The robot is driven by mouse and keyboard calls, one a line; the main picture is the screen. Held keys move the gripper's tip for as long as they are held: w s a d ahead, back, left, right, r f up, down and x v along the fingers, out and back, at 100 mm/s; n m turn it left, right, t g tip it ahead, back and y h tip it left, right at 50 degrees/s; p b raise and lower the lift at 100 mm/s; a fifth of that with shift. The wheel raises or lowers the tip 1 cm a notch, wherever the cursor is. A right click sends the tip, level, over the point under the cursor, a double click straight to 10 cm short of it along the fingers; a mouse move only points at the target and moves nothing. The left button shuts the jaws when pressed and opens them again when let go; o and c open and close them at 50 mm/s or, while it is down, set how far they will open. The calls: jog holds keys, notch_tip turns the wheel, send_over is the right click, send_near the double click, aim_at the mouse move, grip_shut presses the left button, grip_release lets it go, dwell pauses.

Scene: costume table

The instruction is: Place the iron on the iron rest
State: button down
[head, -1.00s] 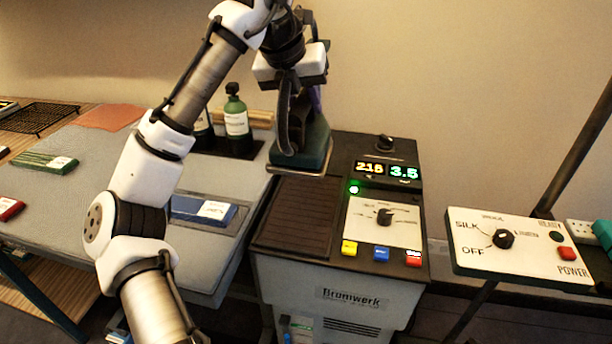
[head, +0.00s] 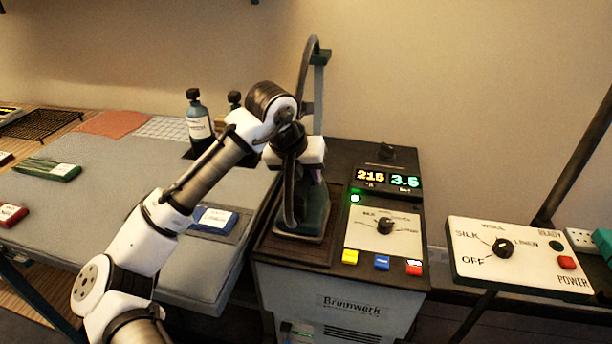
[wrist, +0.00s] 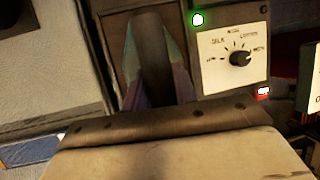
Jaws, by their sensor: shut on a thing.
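The iron (head: 316,216), a dark green body with a pale soleplate edge, sits flat over the iron rest (head: 288,250), the brown pad on the left of the Bromwerk station's top. It looks touching or nearly touching; a thin gap cannot be ruled out. My gripper (head: 304,178) is above it, pointing down and shut on the iron's handle. In the wrist view the iron (wrist: 178,84) shows beyond the gripper's edge, with its dark handle in the middle. The iron and gripper cover most of the rest.
The station's control panel (head: 384,226) with display and coloured buttons lies just right of the iron. Two bottles (head: 199,122) stand behind left. The grey ironing board (head: 120,185) holds cloth pieces. A separate control box (head: 520,255) stands at the right.

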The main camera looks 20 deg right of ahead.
jog(key=shift+f, duration=0.15)
jog(key=shift+f, duration=0.15)
jog(key=c, duration=1.1)
grip_release()
